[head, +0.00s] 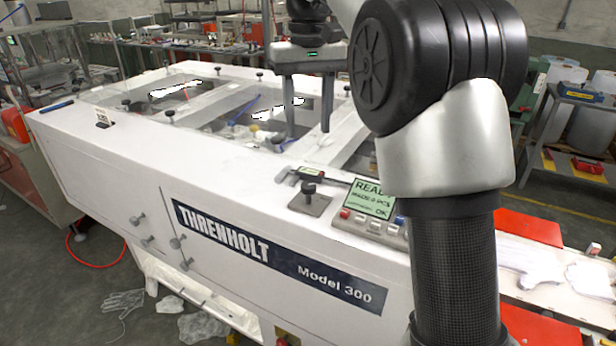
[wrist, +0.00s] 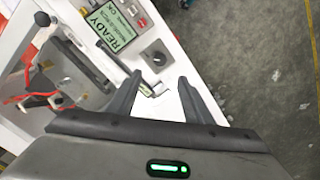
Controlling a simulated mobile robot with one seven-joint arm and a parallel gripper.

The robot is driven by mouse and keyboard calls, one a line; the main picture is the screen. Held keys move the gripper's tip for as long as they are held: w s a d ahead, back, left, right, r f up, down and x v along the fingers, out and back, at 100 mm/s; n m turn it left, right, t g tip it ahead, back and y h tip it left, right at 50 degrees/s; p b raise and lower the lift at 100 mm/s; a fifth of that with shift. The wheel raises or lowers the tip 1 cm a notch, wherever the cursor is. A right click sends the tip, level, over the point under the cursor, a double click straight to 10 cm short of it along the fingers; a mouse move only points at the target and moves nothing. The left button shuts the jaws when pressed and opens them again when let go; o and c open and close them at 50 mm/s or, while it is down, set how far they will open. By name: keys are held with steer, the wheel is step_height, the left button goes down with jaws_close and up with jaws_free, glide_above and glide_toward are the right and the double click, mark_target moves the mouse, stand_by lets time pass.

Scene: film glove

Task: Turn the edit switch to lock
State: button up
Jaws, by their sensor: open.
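A black knob on a square metal plate, which looks like the edit switch (head: 310,190), sits on the front top edge of the white machine, left of the green display. Its labels are too small to read. In the wrist view the switch (wrist: 157,57) is just beyond my fingertips, roughly between their lines. My gripper (head: 308,132) is open and empty, pointing down over the machine top, behind and above the switch. In the wrist view both fingers of my gripper (wrist: 160,80) are spread and apart from the knob.
The control panel with the green READY display (head: 371,198) stands right of the switch. A caliper (head: 318,176) lies just behind the switch. Behind it are framed openings with small black knobs (head: 170,113).

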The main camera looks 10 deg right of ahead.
mark_target(308, 185)
step_height(308, 185, down, 14)
stand_by(0.3)
steer(key=c, duration=1.1)
